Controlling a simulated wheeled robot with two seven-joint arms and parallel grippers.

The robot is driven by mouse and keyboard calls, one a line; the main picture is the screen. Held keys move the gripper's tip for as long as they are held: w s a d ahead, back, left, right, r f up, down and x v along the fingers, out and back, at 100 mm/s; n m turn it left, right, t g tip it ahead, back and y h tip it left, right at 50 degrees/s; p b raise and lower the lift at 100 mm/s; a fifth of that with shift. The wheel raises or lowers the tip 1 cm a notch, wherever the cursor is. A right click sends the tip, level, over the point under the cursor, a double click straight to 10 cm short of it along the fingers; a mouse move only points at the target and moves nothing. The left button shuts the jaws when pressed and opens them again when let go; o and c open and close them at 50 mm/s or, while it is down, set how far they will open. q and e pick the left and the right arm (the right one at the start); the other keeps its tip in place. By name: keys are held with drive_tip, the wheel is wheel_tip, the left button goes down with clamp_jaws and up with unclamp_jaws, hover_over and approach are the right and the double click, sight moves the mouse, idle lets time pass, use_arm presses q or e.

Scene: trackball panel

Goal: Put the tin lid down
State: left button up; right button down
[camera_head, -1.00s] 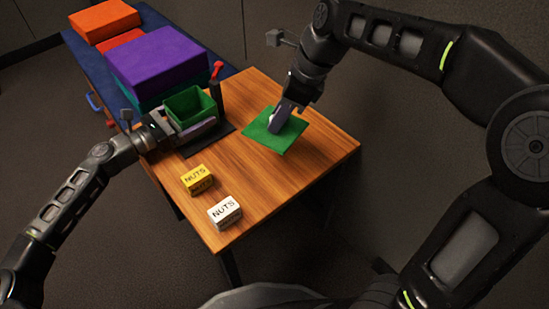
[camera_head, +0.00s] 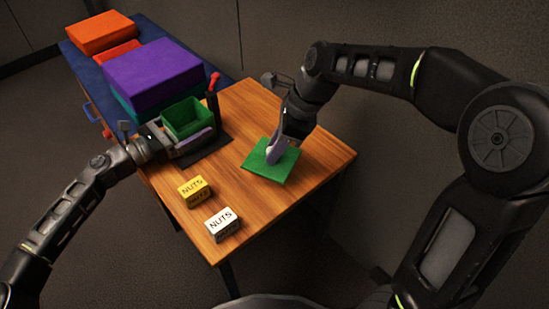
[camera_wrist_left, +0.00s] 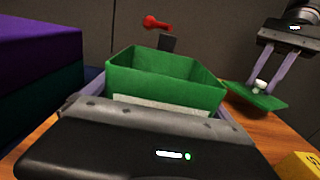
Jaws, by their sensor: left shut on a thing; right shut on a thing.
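The green tin lid (camera_head: 268,168) is a flat square at the right of the wooden table. My right gripper (camera_head: 276,150) points down and is shut on the lid's pale knob, which shows in the left wrist view (camera_wrist_left: 260,86). In that view the lid looks tilted and low over the table; whether it touches the wood I cannot tell. The open green tin (camera_head: 188,122) stands on a dark mat, and it fills the middle of the left wrist view (camera_wrist_left: 165,78). My left gripper (camera_head: 184,140) is shut on the tin, its fingers along the tin's sides.
A yellow NUTS box (camera_head: 195,190) and a white NUTS box (camera_head: 222,224) stand at the table's (camera_head: 230,175) front left. A red-knobbed lever (camera_head: 214,82) rises behind the tin. Purple (camera_head: 152,73) and orange (camera_head: 101,32) boxes lie on a blue surface at the back left.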

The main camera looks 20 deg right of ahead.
drive_tip(key=shift+f, duration=1.85)
drive_tip(key=c, duration=1.2)
unclamp_jaws()
drive_tip(key=shift+f, duration=0.15)
drive_tip(key=v, duration=1.2)
